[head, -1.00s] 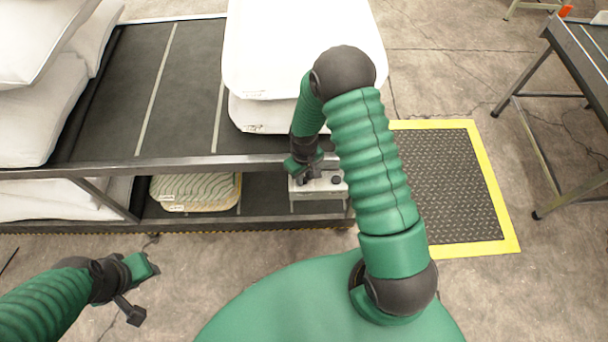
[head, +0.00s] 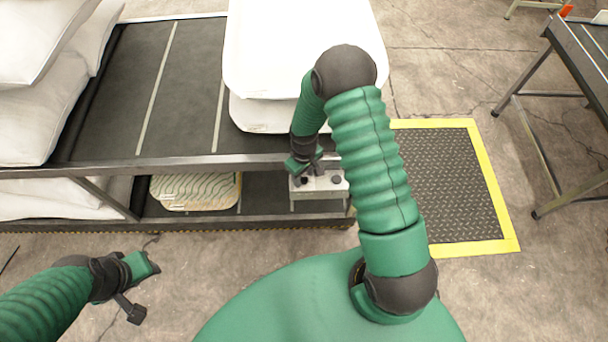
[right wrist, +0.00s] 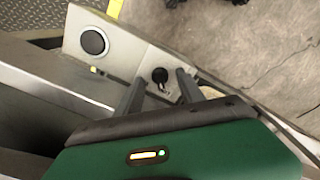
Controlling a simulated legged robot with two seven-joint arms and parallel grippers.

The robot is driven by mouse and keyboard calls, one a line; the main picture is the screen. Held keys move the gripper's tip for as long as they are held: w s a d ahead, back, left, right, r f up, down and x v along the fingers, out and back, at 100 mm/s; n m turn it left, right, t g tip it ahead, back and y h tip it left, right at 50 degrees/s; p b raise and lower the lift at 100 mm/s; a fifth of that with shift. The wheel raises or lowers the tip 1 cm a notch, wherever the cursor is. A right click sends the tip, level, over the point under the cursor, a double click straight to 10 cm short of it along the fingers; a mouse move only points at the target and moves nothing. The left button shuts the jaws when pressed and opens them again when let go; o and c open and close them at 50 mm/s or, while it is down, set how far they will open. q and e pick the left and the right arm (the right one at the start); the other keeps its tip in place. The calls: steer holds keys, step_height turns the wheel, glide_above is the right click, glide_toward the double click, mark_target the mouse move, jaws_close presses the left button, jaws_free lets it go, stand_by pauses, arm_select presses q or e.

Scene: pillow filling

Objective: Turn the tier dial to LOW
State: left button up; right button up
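A pale grey control box (head: 321,188) sits on the lower shelf near the shelf's right end. In the right wrist view its face (right wrist: 124,50) carries a small black dial (right wrist: 160,75) with a pale mark and lettering below it, too small to read. My right gripper (right wrist: 160,88) is open, its two fingers apart on either side of the dial in that view. I cannot tell whether they touch it. In the head view my right gripper (head: 308,168) is over the box's left part. My left gripper (head: 143,288) is open and empty above the floor at lower left.
A larger round dark part (right wrist: 94,41) is on the same box face. White pillows (head: 300,60) lie on the upper shelf, and more (head: 40,110) are stacked at left. A patterned pillow (head: 196,190) lies left of the box. A yellow-edged mat (head: 450,185) is at right.

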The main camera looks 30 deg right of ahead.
mark_target(304, 177)
steer(key=shift+s+r, duration=0.1)
steer(key=shift+r, duration=0.05)
step_height(304, 177, up, 16)
steer(key=p, duration=0.1)
steer(key=shift+r, duration=0.25)
stand_by(0.3)
